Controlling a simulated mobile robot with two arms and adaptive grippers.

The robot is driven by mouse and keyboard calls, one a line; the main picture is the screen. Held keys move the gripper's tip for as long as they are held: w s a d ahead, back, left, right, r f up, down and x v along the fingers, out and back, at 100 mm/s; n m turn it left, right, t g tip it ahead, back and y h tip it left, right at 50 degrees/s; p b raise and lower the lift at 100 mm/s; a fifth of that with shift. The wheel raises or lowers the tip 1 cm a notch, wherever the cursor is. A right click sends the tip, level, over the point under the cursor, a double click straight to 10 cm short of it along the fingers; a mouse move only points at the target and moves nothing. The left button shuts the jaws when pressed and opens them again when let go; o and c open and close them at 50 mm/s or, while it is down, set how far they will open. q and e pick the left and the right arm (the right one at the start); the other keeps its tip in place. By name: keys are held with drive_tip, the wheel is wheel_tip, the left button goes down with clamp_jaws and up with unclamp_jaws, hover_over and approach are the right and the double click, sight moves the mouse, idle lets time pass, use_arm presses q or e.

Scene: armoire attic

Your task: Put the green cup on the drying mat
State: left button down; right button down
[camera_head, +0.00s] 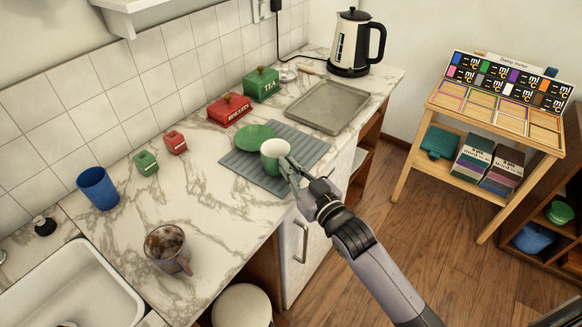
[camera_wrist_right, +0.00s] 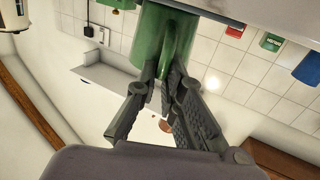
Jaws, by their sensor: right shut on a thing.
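The green cup (camera_head: 274,153), pale inside, is at the drying mat in the head view. My right gripper (camera_head: 291,166) is shut on its handle side. In the right wrist view the green cup (camera_wrist_right: 150,42) shows at the top, with the fingers (camera_wrist_right: 168,88) closed around its handle. The grey ribbed drying mat (camera_head: 302,146) lies on the marble counter. A green plate (camera_head: 252,137) lies on the mat, just left of the cup. I cannot tell whether the cup touches the mat or is slightly above it. My left gripper is not in view.
A grey tray (camera_head: 327,106) lies behind the mat, with a kettle (camera_head: 351,42) beyond. Red (camera_head: 228,110) and green (camera_head: 262,84) tins stand by the wall. A blue cup (camera_head: 98,188) and a brown-stained mug (camera_head: 168,246) stand nearer the sink (camera_head: 70,290).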

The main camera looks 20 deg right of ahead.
drive_tip(key=c, duration=2.2)
unclamp_jaws()
drive_tip(key=shift+f, duration=0.15)
drive_tip(key=o, duration=0.5)
drive_tip(key=shift+r, duration=0.2)
drive_tip(key=b+v, duration=0.1)
drive_tip(key=v, duration=1.1)
